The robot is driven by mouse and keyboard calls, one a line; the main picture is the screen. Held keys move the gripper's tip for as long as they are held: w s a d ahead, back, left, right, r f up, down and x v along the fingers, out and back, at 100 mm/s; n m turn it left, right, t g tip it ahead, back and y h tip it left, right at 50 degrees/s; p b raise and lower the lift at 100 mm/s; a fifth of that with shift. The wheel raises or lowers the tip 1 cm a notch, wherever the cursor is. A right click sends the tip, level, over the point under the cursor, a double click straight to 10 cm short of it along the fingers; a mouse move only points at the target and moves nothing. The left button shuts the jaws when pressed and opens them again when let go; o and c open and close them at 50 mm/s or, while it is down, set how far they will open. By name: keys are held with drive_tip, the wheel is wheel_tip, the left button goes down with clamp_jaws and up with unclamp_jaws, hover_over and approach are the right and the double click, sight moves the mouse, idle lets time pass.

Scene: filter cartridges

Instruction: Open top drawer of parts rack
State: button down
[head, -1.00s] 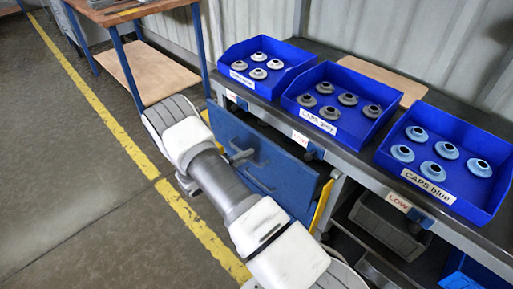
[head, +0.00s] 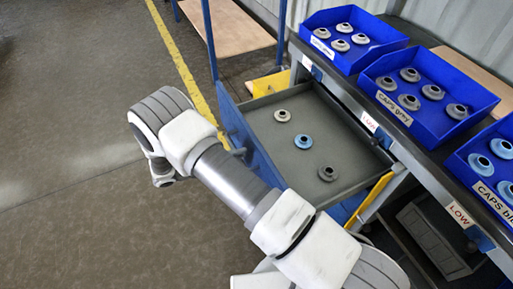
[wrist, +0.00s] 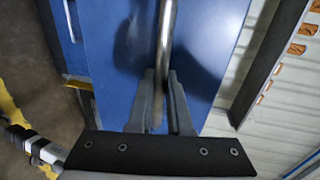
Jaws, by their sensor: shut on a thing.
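The top drawer (head: 333,143) of the parts rack (head: 424,176) stands pulled out in the head view, its grey interior exposed. Three caps lie inside: a light grey one (head: 282,115), a blue one (head: 303,141) and a darker grey one (head: 327,173). In the wrist view the blue drawer front (wrist: 110,55) carries a metal bar handle (wrist: 166,30). My gripper (wrist: 163,85) is shut on this handle, one finger on each side. In the head view my arm covers part of the drawer front, and the fingertips are hidden.
Blue bins of caps (head: 354,41) (head: 430,92) (head: 490,165) stand on the rack's top. A wooden bench with blue legs (head: 228,28) is behind at the back. A grey container (head: 432,240) sits lower right under the rack. The floor at left is clear.

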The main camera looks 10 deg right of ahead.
drive_tip(key=shift+f+b+v, duration=0.15)
drive_tip(key=shift+f+v, duration=0.05)
drive_tip(key=shift+v, duration=0.85)
drive_tip(key=shift+f+b+v, duration=0.15)
drive_tip(key=shift+f+v, duration=0.1)
drive_tip(key=shift+v, duration=0.75)
drive_tip(key=shift+a, duration=0.1)
drive_tip(key=c, duration=0.9)
unclamp_jaws()
drive_tip(key=shift+o, duration=0.2)
drive_tip(key=v, duration=1.7)
drive_tip(key=shift+a+p, duration=0.25)
drive_tip(key=shift+p, duration=0.2)
drive_tip(key=shift+r, duration=0.1)
